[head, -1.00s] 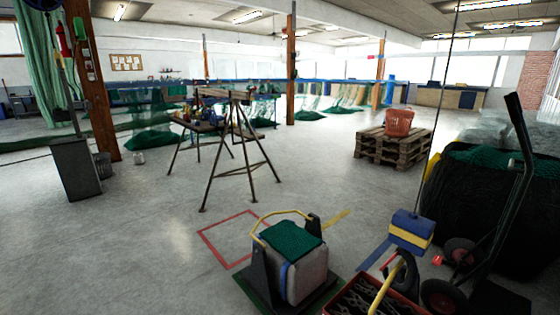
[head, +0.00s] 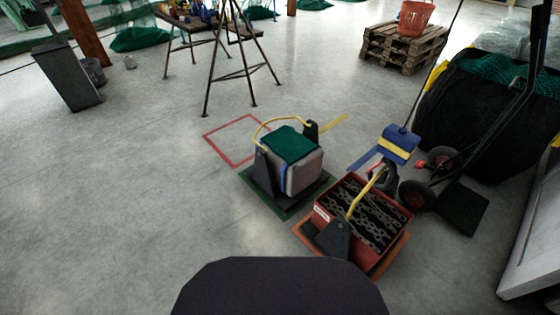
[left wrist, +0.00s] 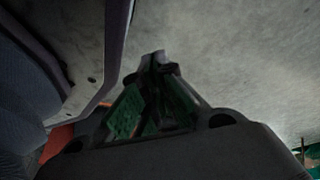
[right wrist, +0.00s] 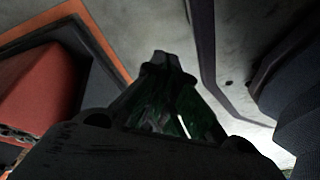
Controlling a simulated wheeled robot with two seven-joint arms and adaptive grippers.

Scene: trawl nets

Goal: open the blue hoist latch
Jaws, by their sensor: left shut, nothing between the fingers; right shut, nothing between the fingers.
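A blue hoist block (head: 400,142) with a yellow band hangs on a cable in the head view. A dark hook (head: 384,173) shows just below it, beside the yellow handle of a red chain crate (head: 322,212). I cannot make out a separate latch on the block. My left gripper (left wrist: 158,60) is shut and empty in the left wrist view. My right gripper (right wrist: 167,62) is shut and empty in the right wrist view, with a red box-like thing (right wrist: 38,95) to its left. Neither gripper shows in the head view.
A grey load with a green top (head: 290,146) and a yellow handle stands on a green base left of the chain crate. A hand truck (head: 462,190) and a dark net bag (head: 475,125) stand at right.

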